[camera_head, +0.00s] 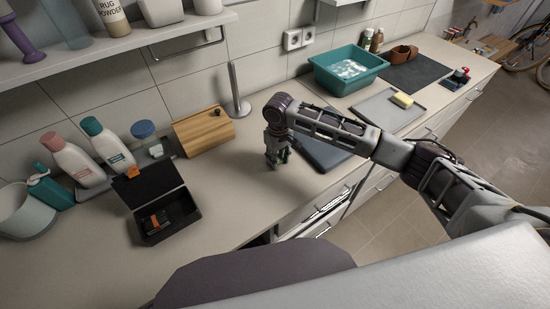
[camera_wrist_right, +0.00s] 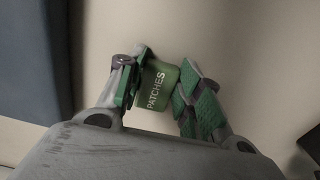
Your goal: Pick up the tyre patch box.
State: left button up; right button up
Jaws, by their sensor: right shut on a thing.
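The tyre patch box (camera_wrist_right: 158,86) is small and green with the word PATCHES on it. It sits between the green-padded fingers of my right gripper (camera_wrist_right: 167,75) in the right wrist view. My right gripper (camera_head: 277,158) points down over the countertop in the head view and is shut on the box. The box is mostly hidden by the fingers there. I cannot tell whether it touches the counter. My left gripper is not in view.
The counter (camera_head: 235,190) is clear around the gripper. An open black case (camera_head: 180,222) and a wooden box (camera_head: 203,131) stand to the left, with a metal upright holder (camera_head: 237,95) behind. A dark mat (camera_head: 325,153), grey tray (camera_head: 380,108) and teal basin (camera_head: 345,83) are right.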

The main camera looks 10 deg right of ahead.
aim_at(278, 160)
jog(key=shift+r, duration=0.2)
notch_tip(278, 160, up, 10)
jog(key=shift+f+b, duration=0.15)
jog(key=shift+b, duration=0.3)
dwell(0.3)
